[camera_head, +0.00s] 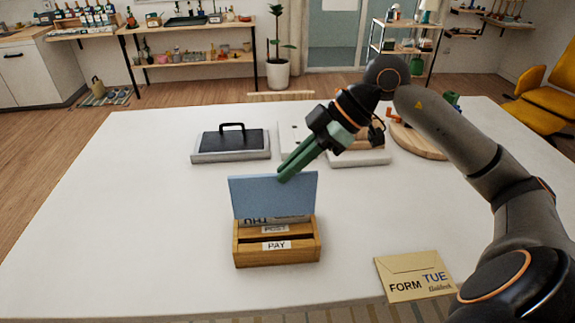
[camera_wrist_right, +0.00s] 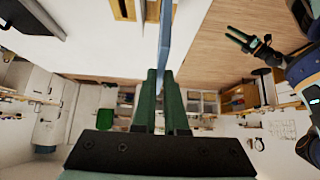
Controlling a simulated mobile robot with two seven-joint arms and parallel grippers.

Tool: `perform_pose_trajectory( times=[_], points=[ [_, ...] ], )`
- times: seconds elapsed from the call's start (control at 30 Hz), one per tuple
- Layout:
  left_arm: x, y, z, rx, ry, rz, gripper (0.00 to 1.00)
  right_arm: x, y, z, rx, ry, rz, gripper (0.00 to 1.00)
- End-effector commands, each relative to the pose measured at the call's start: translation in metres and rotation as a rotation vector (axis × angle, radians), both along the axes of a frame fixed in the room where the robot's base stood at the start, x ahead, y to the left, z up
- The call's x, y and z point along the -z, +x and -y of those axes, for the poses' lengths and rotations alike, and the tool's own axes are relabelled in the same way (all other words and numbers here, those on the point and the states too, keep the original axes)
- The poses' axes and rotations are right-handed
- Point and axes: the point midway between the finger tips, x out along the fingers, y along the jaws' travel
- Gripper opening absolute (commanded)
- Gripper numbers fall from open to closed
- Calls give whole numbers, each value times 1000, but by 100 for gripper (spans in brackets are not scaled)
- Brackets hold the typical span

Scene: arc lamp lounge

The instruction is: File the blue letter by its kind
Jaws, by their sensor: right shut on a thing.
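The blue letter (camera_head: 272,195) is upright, with upside-down dark print, partly cut off, along its lower edge. My right gripper (camera_head: 283,176) is shut on its upper edge; the letter also shows edge-on between the fingers in the wrist view (camera_wrist_right: 165,35). A wooden sorter (camera_head: 248,257) stands below, with a PAY label (camera_head: 277,245) in front and a POST label (camera_head: 275,229) behind. The letter's lower edge is at the sorter's back part; I cannot tell whether it is inside a slot. My left gripper (camera_wrist_right: 240,36) shows in the wrist view, open and empty.
A tan envelope (camera_head: 415,275) marked FORM and TUE lies at the front right. A dark-topped tray with a handle (camera_head: 230,145), a white block (camera_head: 360,157) and a round wooden board (camera_head: 418,146) are farther back. The white table's left side is clear.

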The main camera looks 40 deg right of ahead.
Motion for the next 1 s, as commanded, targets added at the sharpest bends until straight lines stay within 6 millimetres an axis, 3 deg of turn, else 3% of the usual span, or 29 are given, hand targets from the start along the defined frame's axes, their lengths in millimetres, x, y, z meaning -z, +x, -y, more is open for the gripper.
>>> perform_pose_trajectory(
  times=[0.23, 0.8, 1.0],
  points=[
    [0, 0, 0, 1, -1, 0, 50, -2, 0, 1, 1, -6, -4, 0],
    [43, 0, 1, 0, -1, 0, 50, 49, -1, 1, -1, -5, -5, 0],
    [48, 0, 1, 0, -1, -1, 50, 55, 0, 1, -1, -4, -4, 0]
  ],
)
